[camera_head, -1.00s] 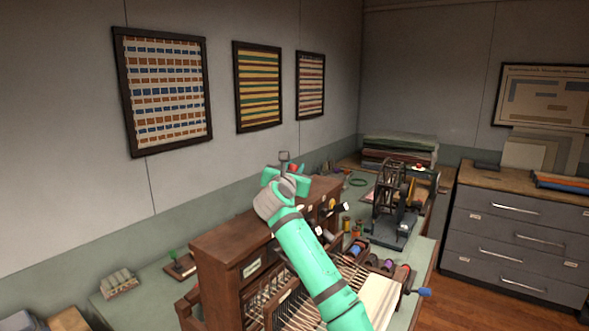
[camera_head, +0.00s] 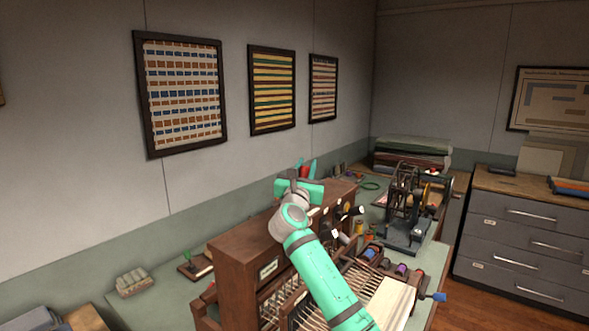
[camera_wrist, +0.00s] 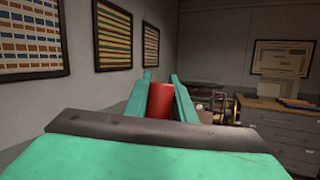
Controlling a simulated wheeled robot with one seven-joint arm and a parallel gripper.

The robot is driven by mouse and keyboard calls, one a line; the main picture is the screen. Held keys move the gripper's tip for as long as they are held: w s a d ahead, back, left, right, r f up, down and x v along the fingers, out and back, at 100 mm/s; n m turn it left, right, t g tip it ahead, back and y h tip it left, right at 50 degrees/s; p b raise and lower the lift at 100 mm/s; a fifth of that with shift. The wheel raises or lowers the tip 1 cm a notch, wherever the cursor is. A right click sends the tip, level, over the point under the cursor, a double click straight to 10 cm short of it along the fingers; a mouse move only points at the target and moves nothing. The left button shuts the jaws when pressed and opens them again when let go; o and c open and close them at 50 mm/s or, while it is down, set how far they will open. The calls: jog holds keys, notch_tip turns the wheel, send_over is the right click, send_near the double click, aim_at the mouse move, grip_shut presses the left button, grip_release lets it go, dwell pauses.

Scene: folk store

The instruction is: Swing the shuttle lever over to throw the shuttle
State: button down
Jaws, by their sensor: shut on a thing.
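The wooden loom (camera_head: 236,262) stands on the green bench, with my arm reaching across its front. My gripper (camera_head: 306,168) is above the loom's top, fingers pointing up and away. It is shut on a red cylindrical grip, seemingly the shuttle lever's handle (camera_head: 304,172). In the wrist view the red handle (camera_wrist: 161,100) stands upright between the two green fingers (camera_wrist: 160,88). The handle's lower part and the lever's pivot are hidden behind my gripper. The shuttle itself cannot be made out.
A dark wheeled winder (camera_head: 408,200) stands right of the loom, near several thread spools. A blue-ended crank (camera_head: 438,297) sticks out at the loom's right. Folded cloths (camera_head: 412,150) lie at the back. Framed textiles hang on the left wall; grey drawers (camera_head: 520,235) stand right.

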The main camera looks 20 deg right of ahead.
aim_at(304, 176)
jog(key=c, duration=1.5)
grip_release()
jog(key=v, duration=1.1)
jog(key=shift+d, duration=0.1)
jog(key=shift+d, duration=0.1)
